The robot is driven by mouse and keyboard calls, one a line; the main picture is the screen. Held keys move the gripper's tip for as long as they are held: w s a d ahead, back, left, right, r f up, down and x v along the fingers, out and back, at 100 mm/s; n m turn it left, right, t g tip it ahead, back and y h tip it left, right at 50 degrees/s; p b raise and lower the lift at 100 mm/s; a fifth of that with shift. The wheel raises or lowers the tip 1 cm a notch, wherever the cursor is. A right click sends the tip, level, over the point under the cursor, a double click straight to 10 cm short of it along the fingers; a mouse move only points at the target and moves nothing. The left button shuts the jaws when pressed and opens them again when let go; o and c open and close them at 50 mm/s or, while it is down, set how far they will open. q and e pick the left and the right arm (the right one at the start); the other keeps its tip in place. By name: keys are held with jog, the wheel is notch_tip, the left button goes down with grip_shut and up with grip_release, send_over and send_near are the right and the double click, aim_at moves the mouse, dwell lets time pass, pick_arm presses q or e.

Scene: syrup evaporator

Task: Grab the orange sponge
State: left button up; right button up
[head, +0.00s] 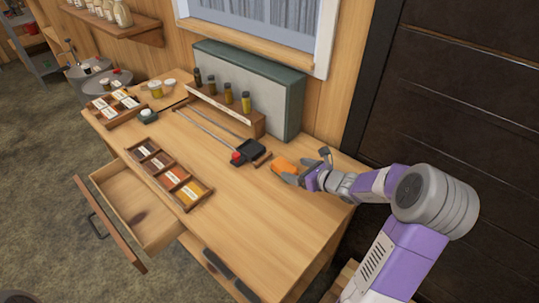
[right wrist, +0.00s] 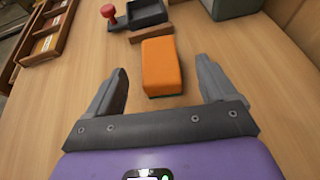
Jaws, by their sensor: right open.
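The orange sponge (head: 284,165) lies on the wooden desk, right of the dark tray with the red knob. In the right wrist view the sponge (right wrist: 161,66) is an orange block with a dark green underside, standing between and just beyond the fingertips. My right gripper (head: 297,177) is open and empty, low over the desk at the sponge's right side. In the right wrist view its two grey fingers (right wrist: 165,82) are spread wide, and neither visibly touches the sponge. My left gripper is not in view.
A dark tray with a red knob (head: 246,154) sits left of the sponge. A wooden rack with several small bottles (head: 228,102) stands behind. A compartment box (head: 169,172) lies left. An open drawer (head: 139,207) juts out at the front left. The desk's front right is clear.

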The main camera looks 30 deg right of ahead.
aim_at(284, 165)
jog(key=shift+w, duration=0.15)
jog(key=shift+w+a+f, duration=0.1)
jog(key=shift+w, duration=0.2)
jog(key=b+x, duration=0.2)
jog(key=x, duration=0.3)
jog(key=shift+a+f, duration=0.1)
jog(key=shift+f, duration=0.2)
jog(key=shift+w+f, duration=0.15)
jog(key=shift+w, duration=0.4)
jog(key=c, duration=1.1)
